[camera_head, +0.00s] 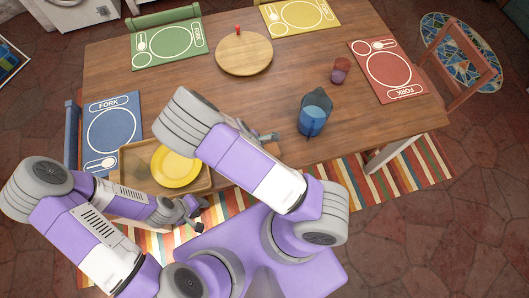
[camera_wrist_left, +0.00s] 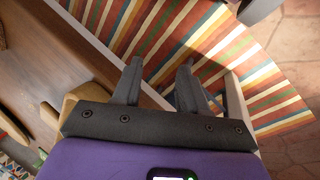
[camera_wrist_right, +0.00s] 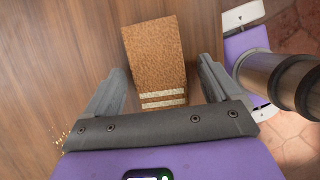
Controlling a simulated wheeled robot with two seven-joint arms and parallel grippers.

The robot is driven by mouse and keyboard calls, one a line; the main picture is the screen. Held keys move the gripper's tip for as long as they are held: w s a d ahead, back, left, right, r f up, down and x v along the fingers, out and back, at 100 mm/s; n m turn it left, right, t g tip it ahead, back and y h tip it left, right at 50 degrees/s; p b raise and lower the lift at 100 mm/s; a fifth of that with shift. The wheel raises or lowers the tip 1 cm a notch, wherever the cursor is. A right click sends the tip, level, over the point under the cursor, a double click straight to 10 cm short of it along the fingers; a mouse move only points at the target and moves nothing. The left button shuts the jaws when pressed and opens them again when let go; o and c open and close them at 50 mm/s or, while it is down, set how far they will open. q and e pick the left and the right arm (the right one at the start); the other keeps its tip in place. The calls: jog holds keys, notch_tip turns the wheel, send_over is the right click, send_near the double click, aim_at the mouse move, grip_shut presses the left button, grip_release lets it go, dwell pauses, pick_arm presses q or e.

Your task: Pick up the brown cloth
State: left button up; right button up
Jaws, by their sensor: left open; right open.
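The brown cloth (camera_wrist_right: 154,52) lies folded on the wooden table in the right wrist view, a textured brown rectangle with pale stripes at its near end. My right gripper (camera_wrist_right: 162,72) is open, with its fingers on either side of the cloth's near part and nothing gripped. In the head view my right arm covers most of that spot, and only the tip of the right gripper (camera_head: 268,137) shows. My left gripper (camera_head: 192,212) is open and empty in front of the table edge, above the striped rug. Its open fingers also show in the left wrist view (camera_wrist_left: 160,70).
A wooden tray (camera_head: 130,172) with a yellow plate (camera_head: 175,167) stands at the table's front left. A blue pitcher (camera_head: 314,118) and a reddish cup (camera_head: 340,70) stand right of my right arm. A round board (camera_head: 244,58) lies farther back. Placemats line the edges.

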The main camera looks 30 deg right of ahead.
jog(key=c, duration=1.1)
jog(key=shift+o, duration=0.2)
notch_tip(320, 180, up, 10)
jog(key=p, duration=0.3)
